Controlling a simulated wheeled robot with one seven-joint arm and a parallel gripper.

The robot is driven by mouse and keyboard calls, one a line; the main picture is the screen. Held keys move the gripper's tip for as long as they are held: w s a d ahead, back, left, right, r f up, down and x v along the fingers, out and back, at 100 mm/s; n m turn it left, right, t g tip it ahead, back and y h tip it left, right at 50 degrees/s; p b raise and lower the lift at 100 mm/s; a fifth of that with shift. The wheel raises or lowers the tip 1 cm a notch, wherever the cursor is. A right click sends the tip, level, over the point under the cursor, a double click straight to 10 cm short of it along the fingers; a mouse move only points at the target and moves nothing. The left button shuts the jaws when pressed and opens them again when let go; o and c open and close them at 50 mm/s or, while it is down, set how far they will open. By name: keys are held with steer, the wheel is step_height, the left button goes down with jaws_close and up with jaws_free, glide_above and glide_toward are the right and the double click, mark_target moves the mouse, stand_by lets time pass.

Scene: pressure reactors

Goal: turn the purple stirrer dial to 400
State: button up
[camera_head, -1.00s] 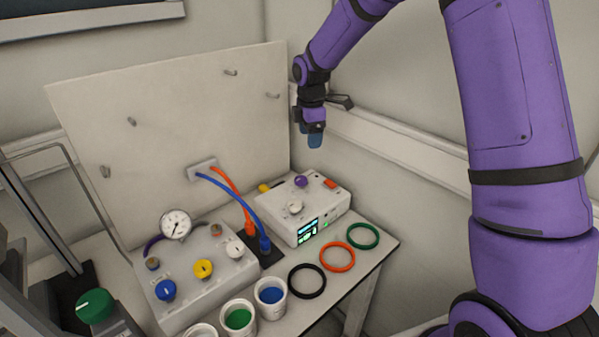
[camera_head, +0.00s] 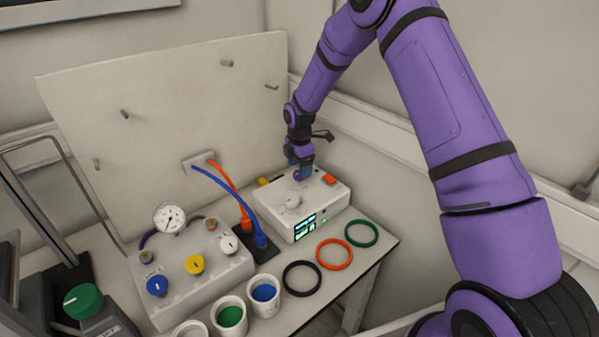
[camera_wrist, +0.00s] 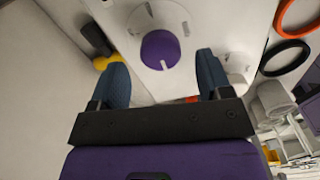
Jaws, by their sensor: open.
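The purple stirrer dial (camera_wrist: 161,50) sits on the white controller box (camera_head: 272,208) and shows between my fingers in the wrist view, a little beyond their tips. In the head view the dial (camera_head: 297,176) is mostly hidden by my gripper (camera_head: 303,170). My gripper, also in the wrist view (camera_wrist: 163,70), is open with blue fingers either side of the dial's line, and holds nothing. I cannot tell whether a finger touches the dial. The box has a lit green display (camera_head: 305,228) on its front; its number is too small to read.
Black, orange and green rings lie in front. Blue and orange cables (camera_head: 230,195) run left of the box. The upright panel (camera_head: 150,110) stands behind.

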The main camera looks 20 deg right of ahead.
steer(key=shift+f, duration=1.3)
steer(key=shift+c, duration=0.3)
steer(key=c, duration=0.9)
